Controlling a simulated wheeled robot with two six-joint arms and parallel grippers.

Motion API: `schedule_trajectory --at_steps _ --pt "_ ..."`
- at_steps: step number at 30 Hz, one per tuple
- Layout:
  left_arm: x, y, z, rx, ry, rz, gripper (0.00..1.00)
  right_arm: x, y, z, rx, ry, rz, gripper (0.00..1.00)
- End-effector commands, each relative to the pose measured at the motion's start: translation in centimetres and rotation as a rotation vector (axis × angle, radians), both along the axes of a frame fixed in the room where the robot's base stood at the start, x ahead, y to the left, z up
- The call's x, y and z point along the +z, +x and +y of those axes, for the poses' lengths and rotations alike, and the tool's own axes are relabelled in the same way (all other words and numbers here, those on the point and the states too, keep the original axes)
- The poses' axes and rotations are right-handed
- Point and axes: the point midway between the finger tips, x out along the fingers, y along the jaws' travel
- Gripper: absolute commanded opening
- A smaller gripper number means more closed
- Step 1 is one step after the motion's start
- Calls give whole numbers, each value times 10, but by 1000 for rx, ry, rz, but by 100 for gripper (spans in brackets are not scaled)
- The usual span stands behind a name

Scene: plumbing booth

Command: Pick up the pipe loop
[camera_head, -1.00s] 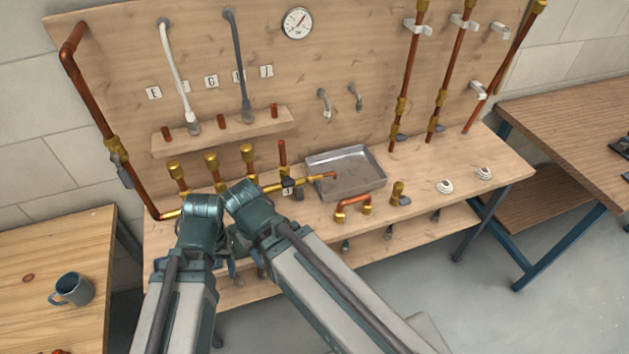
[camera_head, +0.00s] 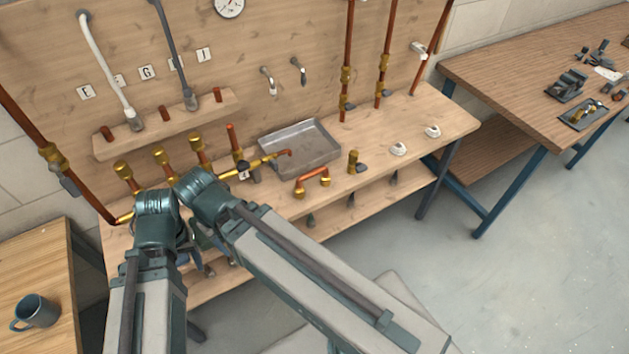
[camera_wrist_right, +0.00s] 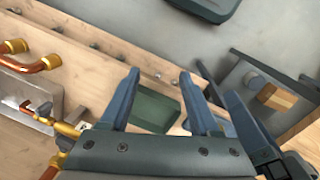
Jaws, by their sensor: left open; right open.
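The pipe loop (camera_head: 312,184) is a copper U-shaped pipe with brass ends. It lies on the bench's front right of the metal tray, and also shows at the left edge of the right wrist view (camera_wrist_right: 32,64). Both my arms are folded in front of the bench's left half. My left gripper (camera_head: 200,241) is small and partly hidden between the arms, well left of the loop. My right gripper (camera_wrist_right: 159,75) is open and empty in its wrist view, with the loop left of its fingers. In the head view it is hidden behind the arm.
The metal tray (camera_head: 300,148) sits behind the loop. A brass fitting (camera_head: 353,161) stands to its right, with white round pieces (camera_head: 398,149) farther right. Upright brass-topped pipes (camera_head: 163,160) stand near my arms. A side table (camera_head: 530,70) is at right, a mug (camera_head: 36,311) at lower left.

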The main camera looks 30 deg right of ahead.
Motion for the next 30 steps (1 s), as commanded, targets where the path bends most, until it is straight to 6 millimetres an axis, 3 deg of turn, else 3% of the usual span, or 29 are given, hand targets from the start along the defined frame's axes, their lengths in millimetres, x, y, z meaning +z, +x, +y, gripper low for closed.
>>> schedule_trajectory --at_steps 5,12,18,24,30 --pt "2 0 0 0 0 0 61 4 32 -40 -334 -61 -99 62" --pt "5 0 0 0 0 0 61 18 83 -141 -1070 -161 -372 62" --pt "7 0 0 0 0 0 61 31 103 -211 -1531 -185 -590 62" --pt "7 0 0 0 0 0 61 39 109 -244 -1746 -180 -707 62" --pt "7 0 0 0 0 0 61 39 110 -250 -1782 -178 -727 62"
